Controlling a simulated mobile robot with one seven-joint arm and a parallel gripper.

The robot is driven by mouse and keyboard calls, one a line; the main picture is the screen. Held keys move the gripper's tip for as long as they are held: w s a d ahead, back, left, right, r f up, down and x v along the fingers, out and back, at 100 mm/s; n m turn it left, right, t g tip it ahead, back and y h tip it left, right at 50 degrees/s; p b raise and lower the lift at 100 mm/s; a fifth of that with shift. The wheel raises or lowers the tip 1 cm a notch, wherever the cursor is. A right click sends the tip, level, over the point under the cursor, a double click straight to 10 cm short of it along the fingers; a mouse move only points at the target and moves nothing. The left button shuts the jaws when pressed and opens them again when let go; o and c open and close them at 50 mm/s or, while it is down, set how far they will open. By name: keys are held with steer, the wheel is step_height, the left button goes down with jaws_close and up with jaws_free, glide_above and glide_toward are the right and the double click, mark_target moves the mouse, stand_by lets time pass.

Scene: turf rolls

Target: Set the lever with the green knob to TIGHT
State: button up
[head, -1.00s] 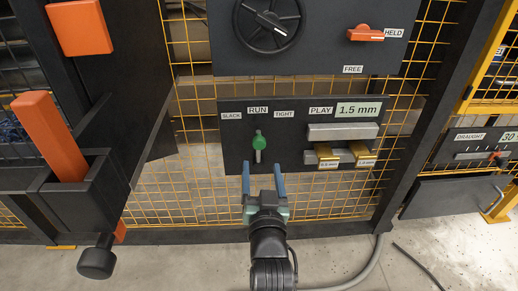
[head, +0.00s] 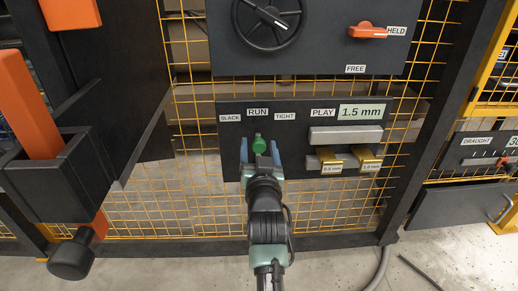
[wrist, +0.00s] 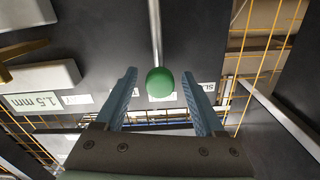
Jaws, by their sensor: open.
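The lever's green knob (head: 259,144) is on the dark panel (head: 300,172), below the RUN label (head: 258,112). It stands between the SLACK label (head: 231,118) at left and the TIGHT label (head: 285,117) at right. My gripper (head: 260,150) is open, with its blue fingers on either side of the knob. In the wrist view the knob (wrist: 160,82) sits between the spread fingertips (wrist: 160,90), with a gap on both sides. The lever's metal rod (wrist: 155,35) runs up from it. In the head view my gripper hides the lower lever.
Right of the lever are a 1.5 mm display (head: 362,113), a grey bar (head: 346,135) and two brass blocks (head: 370,160). Above are a black handwheel (head: 268,22) and an orange HELD/FREE handle (head: 367,31). Yellow mesh (head: 195,200) surrounds the panels.

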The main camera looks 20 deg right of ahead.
jaws_close()
stand_by(1.3)
